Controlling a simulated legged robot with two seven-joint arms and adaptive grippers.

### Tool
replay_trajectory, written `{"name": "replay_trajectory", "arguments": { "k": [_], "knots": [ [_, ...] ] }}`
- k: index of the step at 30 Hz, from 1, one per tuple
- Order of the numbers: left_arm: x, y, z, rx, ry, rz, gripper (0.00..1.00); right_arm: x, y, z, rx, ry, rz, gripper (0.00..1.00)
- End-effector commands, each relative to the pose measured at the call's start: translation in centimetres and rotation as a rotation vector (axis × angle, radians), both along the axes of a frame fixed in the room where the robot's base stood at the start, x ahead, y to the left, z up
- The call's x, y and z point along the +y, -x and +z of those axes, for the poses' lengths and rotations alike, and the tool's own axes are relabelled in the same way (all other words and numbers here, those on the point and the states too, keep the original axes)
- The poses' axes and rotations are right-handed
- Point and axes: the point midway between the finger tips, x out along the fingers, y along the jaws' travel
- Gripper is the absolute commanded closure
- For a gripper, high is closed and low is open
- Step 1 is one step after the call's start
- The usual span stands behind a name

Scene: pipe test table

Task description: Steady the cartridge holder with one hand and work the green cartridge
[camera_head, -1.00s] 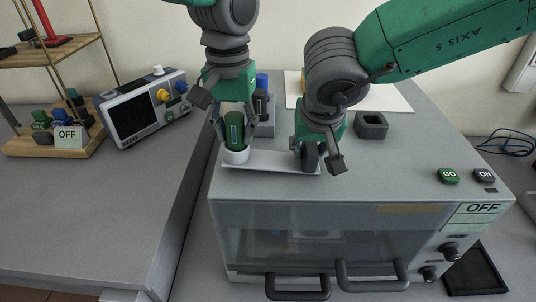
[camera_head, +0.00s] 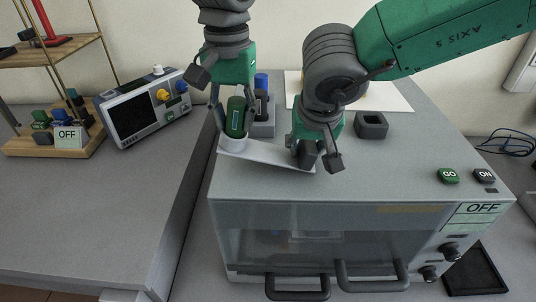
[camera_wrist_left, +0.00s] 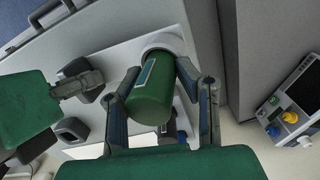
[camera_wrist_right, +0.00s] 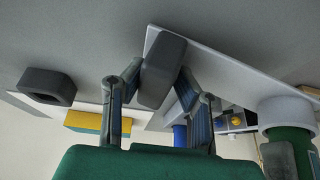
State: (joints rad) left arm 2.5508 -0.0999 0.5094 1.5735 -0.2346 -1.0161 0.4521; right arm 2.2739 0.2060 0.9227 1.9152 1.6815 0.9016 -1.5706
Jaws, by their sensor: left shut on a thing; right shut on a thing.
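The cartridge holder is a white plate (camera_head: 268,153) with a white ring cup (camera_head: 232,145) at its left end and a dark grey block (camera_wrist_right: 163,70) at its right end. The green cartridge (camera_head: 236,116) stands in the cup, leaning slightly right; its lower end is hidden. My left gripper (camera_head: 234,128) is shut on the cartridge, with one finger on each side, as the left wrist view shows (camera_wrist_left: 157,82). My right gripper (camera_head: 308,152) is shut on the grey block, also in the right wrist view (camera_wrist_right: 156,78). I cannot tell whether the plate touches the surface.
The grey cabinet top (camera_head: 400,165) lies under the holder. A grey stand with a blue-topped piece (camera_head: 262,82) is just behind the cartridge. A square grey socket (camera_head: 371,125) stands right of my right gripper. A screened instrument (camera_head: 140,112) is at left.

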Motion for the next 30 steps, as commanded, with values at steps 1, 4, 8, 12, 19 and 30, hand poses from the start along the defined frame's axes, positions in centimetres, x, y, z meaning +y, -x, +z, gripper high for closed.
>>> {"name": "replay_trajectory", "arguments": {
  "k": [1,4,8,12,19,30],
  "knots": [
    [0.8,-0.6,1.2,-0.018,-0.006,0.01,1.0,-1.5,0.3,-1.3,0.025,0.039,-0.018,1.0],
    [0.8,-0.6,1.7,-0.018,-0.006,0.01,1.0,-1.5,0.3,-1.3,0.025,0.039,-0.018,1.0],
    [0.8,-0.6,2.1,-0.016,-0.007,0.009,1.0,-1.5,0.3,-1.4,0.025,0.039,-0.018,1.0],
    [0.8,-0.6,2.2,-0.017,-0.006,0.009,1.0,-1.5,0.3,-1.4,0.026,0.039,-0.018,1.0],
    [0.8,-0.6,3.2,-0.018,-0.006,0.008,1.0,-1.4,0.4,-1.4,0.026,0.04,-0.017,1.0],
    [0.6,-0.5,3.6,-0.013,-0.005,0.006,0.45,-1.3,0.2,-1.1,0.019,0.034,-0.016,1.0]
  ]
}}
